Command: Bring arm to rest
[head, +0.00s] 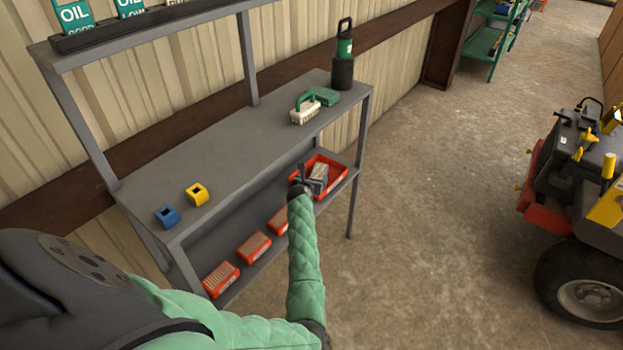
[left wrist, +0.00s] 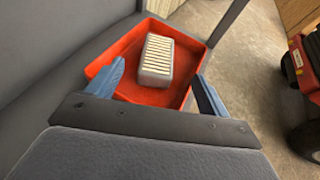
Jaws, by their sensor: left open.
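My left arm (head: 304,255) in its green quilted sleeve reaches out to the right end of the shelf's lower level in the head view. My left gripper (head: 310,184) is at the red tray (head: 336,182) there. In the left wrist view the gripper (left wrist: 157,88) is open, its two blue fingers wide apart at the near side of the red tray (left wrist: 130,58). A grey block with a slatted pale top (left wrist: 157,57) lies in the tray, between and beyond the fingers, apparently untouched. My right gripper is not in view.
The grey shelf (head: 240,135) carries a blue block (head: 167,216), a yellow block (head: 197,194), a brush (head: 304,109) and a black-and-green bottle (head: 344,60). Red boxes (head: 254,247) stand on the lower level. A tractor (head: 585,200) is at the right, with clear floor between.

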